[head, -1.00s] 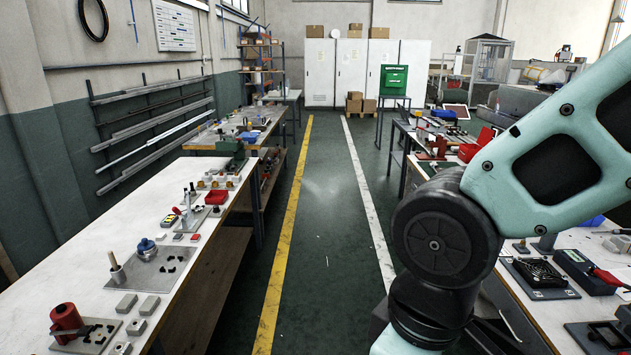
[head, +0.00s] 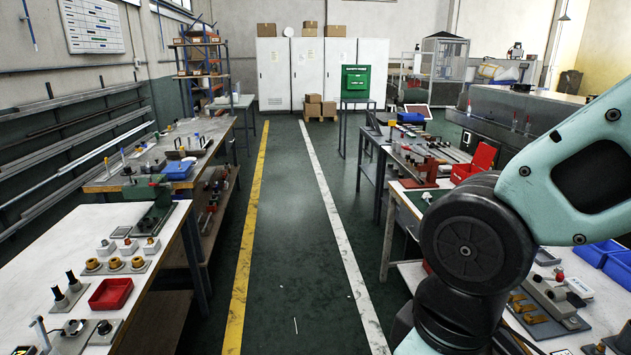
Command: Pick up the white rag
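I cannot make out a white rag in the head view. My gripper is outside the picture; only my teal and black arm links show at the right, and they hide part of the right-hand benches.
Benches with tools and a red tray (head: 110,293) line the left. Right benches hold a red bin (head: 474,163) and blue bins (head: 600,252). The aisle between the yellow line (head: 246,240) and white line (head: 338,225) is clear. A green cabinet (head: 362,83) and cartons (head: 313,105) stand ahead.

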